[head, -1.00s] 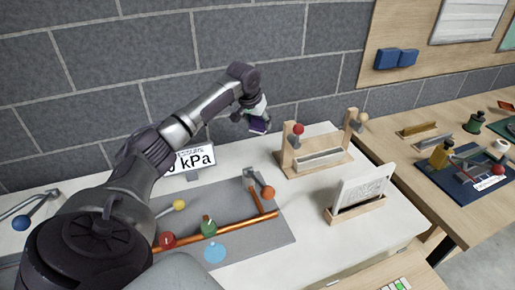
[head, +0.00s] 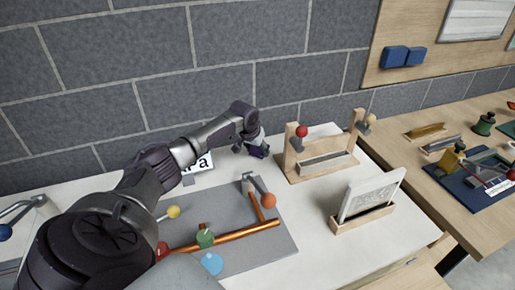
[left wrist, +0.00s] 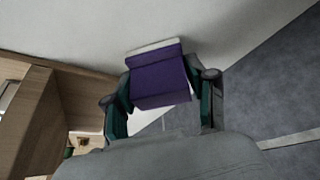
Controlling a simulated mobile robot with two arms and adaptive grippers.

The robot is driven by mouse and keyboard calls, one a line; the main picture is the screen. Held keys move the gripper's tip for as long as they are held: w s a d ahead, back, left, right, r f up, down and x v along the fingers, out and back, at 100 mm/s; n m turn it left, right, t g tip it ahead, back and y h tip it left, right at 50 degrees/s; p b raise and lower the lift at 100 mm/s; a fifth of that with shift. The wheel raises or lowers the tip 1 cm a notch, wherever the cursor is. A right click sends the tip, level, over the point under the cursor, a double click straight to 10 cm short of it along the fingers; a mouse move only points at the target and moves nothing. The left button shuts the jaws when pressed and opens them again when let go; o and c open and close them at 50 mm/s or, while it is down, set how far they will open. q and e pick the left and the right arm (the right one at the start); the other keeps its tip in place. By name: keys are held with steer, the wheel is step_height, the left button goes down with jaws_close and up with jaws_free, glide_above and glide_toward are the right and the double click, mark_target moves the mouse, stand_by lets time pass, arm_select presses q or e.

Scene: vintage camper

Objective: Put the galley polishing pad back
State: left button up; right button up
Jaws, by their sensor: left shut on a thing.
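The polishing pad is a small purple block (head: 258,152). It also shows in the left wrist view (left wrist: 160,78), with a pale strip along its far edge. My left gripper (head: 254,144) is shut on it, with one green-lined finger on each side. In the head view the pad is low over the back of the white bench, near the grey wall and left of the wooden stand. I cannot tell whether it touches the bench. The gripper partly hides it. My right gripper is in neither view.
A wooden stand with two posts (head: 289,153) is just right of the gripper. A white panel stands in a wooden holder (head: 362,219). A grey board (head: 260,248) bears copper pipe and coloured knobs. My left arm partly covers the "kPa" display (head: 203,163).

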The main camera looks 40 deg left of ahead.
arm_select(q)
steer(key=shift+f, duration=0.1)
steer(key=shift+f, duration=0.1)
steer(key=o, duration=1.2)
steer(key=b+v, duration=0.1)
steer(key=v, duration=1.1)
